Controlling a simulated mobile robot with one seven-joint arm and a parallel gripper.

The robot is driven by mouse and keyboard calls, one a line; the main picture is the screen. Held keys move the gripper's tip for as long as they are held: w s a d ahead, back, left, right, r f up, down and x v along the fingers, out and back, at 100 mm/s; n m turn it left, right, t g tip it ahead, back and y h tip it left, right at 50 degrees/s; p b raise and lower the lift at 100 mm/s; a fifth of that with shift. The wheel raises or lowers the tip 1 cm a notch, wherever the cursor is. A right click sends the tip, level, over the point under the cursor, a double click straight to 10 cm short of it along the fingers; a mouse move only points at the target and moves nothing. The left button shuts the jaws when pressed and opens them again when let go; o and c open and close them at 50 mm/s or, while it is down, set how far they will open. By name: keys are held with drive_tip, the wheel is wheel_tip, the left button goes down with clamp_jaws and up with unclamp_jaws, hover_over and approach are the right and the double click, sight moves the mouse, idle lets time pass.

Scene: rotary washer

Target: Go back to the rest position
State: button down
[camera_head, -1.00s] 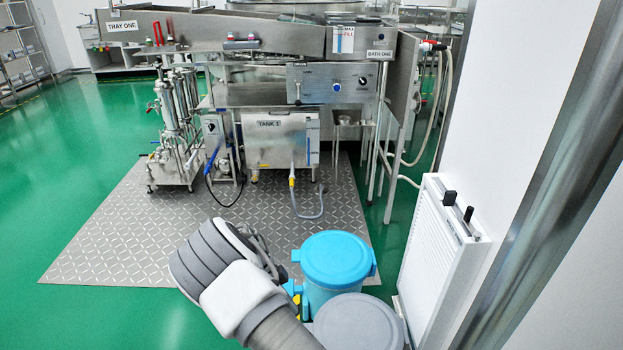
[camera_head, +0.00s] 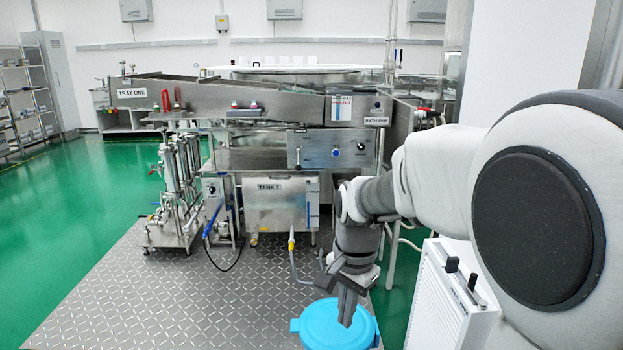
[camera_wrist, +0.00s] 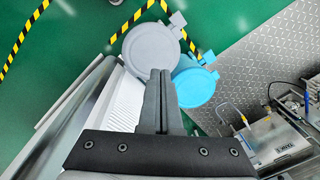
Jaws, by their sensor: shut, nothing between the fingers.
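My gripper (camera_head: 348,306) points down in the head view, above the blue lidded bin (camera_head: 334,328) and in front of part of it. Its fingers are together with nothing between them. The wrist view also shows the shut fingers (camera_wrist: 160,100), with the blue bin (camera_wrist: 195,88) just right of them and a grey lidded bin (camera_wrist: 151,50) beyond them. My arm fills the right side of the head view and hides part of the wall and the machine's right end.
The steel washer with TRAY ONE (camera_head: 132,93) and TANK 1 (camera_head: 280,203) stands at the back. A white panel unit (camera_head: 445,297) stands right of the blue bin. Diamond-plate flooring (camera_head: 215,300) is clear at front left. Yellow-black tape (camera_wrist: 22,42) marks the green floor.

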drive_tip(key=s+d+r+n+t, duration=0.3)
drive_tip(key=s+d+r+n, duration=0.1)
drive_tip(key=s, duration=0.5)
drive_tip(key=s+d+r+n+t, duration=0.2)
drive_tip(key=s+d+r+n, duration=0.25)
drive_tip(key=s, duration=0.45)
wheel_tip(320, 180, up, 26)
drive_tip(key=p, duration=2.6)
drive_tip(key=shift+w+a, duration=0.2)
drive_tip(key=shift+a, duration=0.15)
